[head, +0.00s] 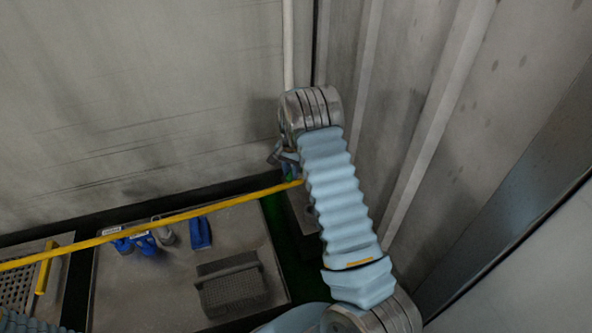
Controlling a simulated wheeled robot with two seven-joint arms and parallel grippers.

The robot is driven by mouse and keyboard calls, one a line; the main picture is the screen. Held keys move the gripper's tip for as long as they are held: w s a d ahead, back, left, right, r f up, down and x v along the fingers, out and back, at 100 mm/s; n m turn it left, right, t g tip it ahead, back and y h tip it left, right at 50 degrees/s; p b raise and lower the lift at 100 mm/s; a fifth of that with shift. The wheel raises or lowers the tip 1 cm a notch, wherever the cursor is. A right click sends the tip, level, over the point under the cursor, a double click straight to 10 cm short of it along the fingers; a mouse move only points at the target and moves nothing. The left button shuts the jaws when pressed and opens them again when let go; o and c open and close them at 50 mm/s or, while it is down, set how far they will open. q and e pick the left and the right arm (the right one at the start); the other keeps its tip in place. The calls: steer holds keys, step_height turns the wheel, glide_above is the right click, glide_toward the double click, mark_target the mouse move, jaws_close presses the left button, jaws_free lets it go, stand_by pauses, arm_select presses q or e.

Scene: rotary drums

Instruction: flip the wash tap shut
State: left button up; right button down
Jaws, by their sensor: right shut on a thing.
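My right gripper (284,157) is at the foot of the white pipe on the back wall, below my metal wrist. It is shut on the wash tap, which is mostly hidden behind the gripper and my arm. A small green part (290,172) shows just under the fingers. I cannot tell the angle of the tap's handle. My left gripper is out of view.
A yellow bar (150,225) crosses from the left edge to beside my right gripper. Below it, a grey surface (130,290) bears blue items (200,233) and a dark grey basket (232,284). The white pipe (288,45) runs up the wall. A ribbed wall (400,110) stands close on the right.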

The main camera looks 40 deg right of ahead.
steer(key=shift+w+a+m, duration=0.1)
steer(key=shift+w+m, duration=0.65)
steer(key=shift+m, duration=0.8)
steer(key=shift+w+m, duration=0.75)
steer(key=shift+m, duration=0.75)
steer(key=shift+w+a+m, duration=0.1)
steer(key=shift+w+m, duration=0.65)
steer(key=shift+m, duration=0.8)
steer(key=c, duration=1)
jaws_free()
steer(key=shift+o, duration=0.2)
step_height(320, 180, up, 14)
steer(key=p, duration=0.1)
steer(key=shift+f, duration=0.1)
